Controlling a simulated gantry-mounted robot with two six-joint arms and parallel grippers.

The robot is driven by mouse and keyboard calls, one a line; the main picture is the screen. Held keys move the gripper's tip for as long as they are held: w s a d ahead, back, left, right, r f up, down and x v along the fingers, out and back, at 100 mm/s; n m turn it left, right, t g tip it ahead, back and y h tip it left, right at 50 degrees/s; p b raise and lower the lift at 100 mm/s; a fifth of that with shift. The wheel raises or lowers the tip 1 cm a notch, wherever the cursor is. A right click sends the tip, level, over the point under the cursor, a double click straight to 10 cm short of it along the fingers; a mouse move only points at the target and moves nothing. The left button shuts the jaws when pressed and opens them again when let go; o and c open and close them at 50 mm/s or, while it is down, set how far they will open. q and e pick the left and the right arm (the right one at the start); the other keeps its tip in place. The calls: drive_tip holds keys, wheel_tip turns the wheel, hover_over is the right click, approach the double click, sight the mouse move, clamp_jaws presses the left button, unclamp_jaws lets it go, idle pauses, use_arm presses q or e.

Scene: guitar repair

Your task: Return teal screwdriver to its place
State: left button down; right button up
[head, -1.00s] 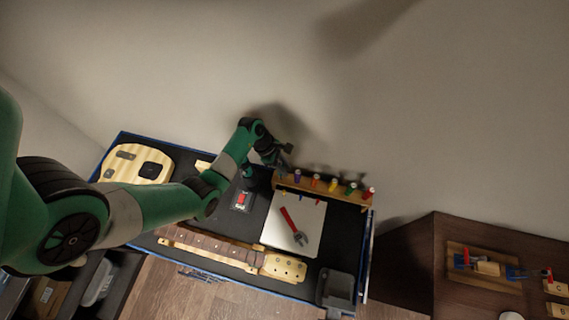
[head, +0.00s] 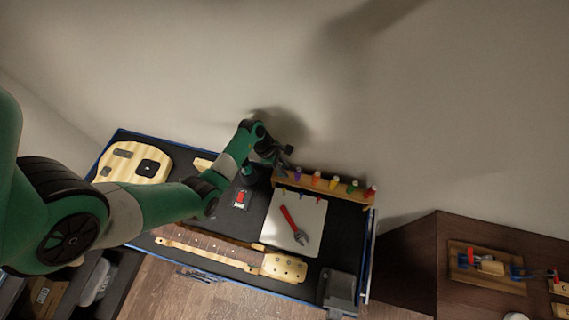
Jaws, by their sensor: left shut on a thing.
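The wooden screwdriver rack (head: 325,184) stands along the back edge of the workbench, with several coloured screwdriver handles in a row. My left gripper (head: 284,160) is at the rack's left end, just above it. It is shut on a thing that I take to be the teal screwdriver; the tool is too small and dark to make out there. I cannot tell whether its shaft is in the rack. My right gripper is not in view.
A white sheet with a red wrench (head: 293,226) lies in front of the rack. A guitar neck (head: 225,249) lies along the front edge, and a guitar body (head: 135,163) at the left. A grey holder (head: 338,290) stands at the front right. A brown table (head: 480,240) is at the right.

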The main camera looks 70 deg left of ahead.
use_arm(q)
drive_tip(key=c, duration=0.6)
unclamp_jaws()
drive_tip(key=p+v, duration=0.1)
drive_tip(key=v, duration=1)
drive_tip(key=shift+s+a+r+p, duration=0.1)
drive_tip(key=shift+s+r+p, duration=0.05)
drive_tip(key=shift+r+p, duration=0.2)
